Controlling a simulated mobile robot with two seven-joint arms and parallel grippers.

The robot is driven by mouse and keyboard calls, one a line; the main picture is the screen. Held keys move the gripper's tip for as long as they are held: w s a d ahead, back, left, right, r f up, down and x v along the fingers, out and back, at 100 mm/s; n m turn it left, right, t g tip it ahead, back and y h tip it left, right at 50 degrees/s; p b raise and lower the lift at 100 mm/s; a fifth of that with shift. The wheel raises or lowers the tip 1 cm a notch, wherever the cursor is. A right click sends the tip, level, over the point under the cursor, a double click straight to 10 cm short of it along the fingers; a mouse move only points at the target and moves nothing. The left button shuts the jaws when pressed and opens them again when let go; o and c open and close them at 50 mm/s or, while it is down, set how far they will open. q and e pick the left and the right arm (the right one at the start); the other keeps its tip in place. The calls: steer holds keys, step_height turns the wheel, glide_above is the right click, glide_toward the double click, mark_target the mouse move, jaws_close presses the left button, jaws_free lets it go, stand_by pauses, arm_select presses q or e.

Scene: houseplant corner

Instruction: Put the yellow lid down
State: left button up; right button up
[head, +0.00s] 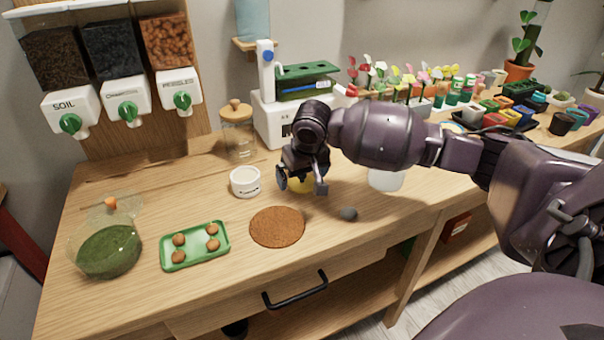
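My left gripper is not in view.
A white cup (245,182) stands just left of the gripper. The brown mat (277,227) and a grey stone (348,214) lie in front. A green tray (194,246) holds several brown balls. A glass jar (238,135) stands behind; a white pot (385,180) is right.

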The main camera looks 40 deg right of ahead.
mark_target(304, 184)
steer(key=shift+r, duration=0.15)
steer(key=p+v, duration=0.1)
steer(key=v, duration=0.4)
steer(key=shift+r+p, duration=0.4)
steer(key=shift+r, duration=0.05)
steer(key=p+v, duration=0.2)
steer(key=v, duration=0.4)
steer(key=shift+s, duration=0.2)
